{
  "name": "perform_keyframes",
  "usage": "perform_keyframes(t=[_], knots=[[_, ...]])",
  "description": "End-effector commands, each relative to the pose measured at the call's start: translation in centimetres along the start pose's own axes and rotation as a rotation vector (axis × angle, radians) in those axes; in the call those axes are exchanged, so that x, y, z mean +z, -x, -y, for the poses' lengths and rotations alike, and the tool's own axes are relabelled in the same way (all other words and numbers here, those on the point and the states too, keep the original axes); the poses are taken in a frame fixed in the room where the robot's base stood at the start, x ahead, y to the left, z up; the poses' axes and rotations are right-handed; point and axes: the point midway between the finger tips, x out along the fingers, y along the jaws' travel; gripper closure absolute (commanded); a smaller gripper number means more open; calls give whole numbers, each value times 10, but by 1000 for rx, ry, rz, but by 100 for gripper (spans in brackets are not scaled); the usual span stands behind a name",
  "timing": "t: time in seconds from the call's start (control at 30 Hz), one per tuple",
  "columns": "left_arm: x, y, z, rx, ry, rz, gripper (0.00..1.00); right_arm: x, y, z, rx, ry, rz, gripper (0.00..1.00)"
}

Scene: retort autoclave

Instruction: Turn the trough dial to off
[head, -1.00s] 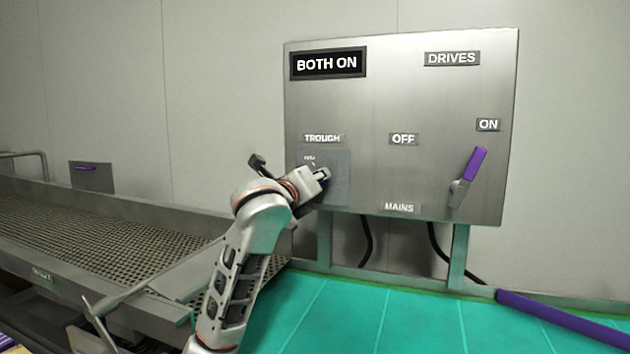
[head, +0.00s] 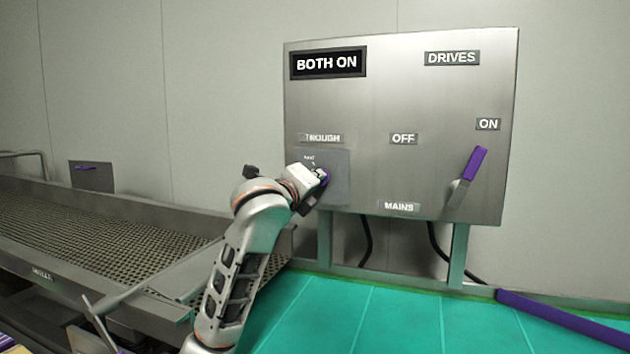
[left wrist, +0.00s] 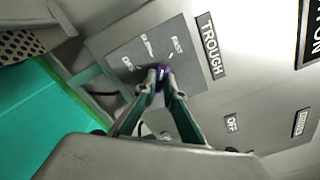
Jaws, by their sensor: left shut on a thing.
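The purple trough dial (left wrist: 160,71) is on a grey plate (left wrist: 135,54) under the TROUGH label (left wrist: 210,46). Around it, the left wrist view shows OFF, a second mark that looks like SLOW, and FAST. My left gripper (left wrist: 159,76) is shut on the dial, one fingertip on each side. The fingers hide much of the dial, so I cannot tell which mark it points to. In the head view my left gripper (head: 322,180) is at the lower left of the control panel (head: 440,95). My right gripper is in neither view.
The display (head: 328,64) reads BOTH ON. A purple-handled mains lever (head: 468,177) is at the panel's right, by the ON label. A perforated trough (head: 110,240) runs along the left. Green floor (head: 400,318) lies in front, with a purple bar (head: 560,319) at right.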

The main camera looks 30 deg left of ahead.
Motion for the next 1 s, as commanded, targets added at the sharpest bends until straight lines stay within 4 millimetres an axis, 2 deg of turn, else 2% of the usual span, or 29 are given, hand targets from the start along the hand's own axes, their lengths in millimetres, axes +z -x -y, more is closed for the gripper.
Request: perform_keyframes(t=[1.0], knots=[[-2,0,-2,1,969,-1,100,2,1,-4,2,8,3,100]])
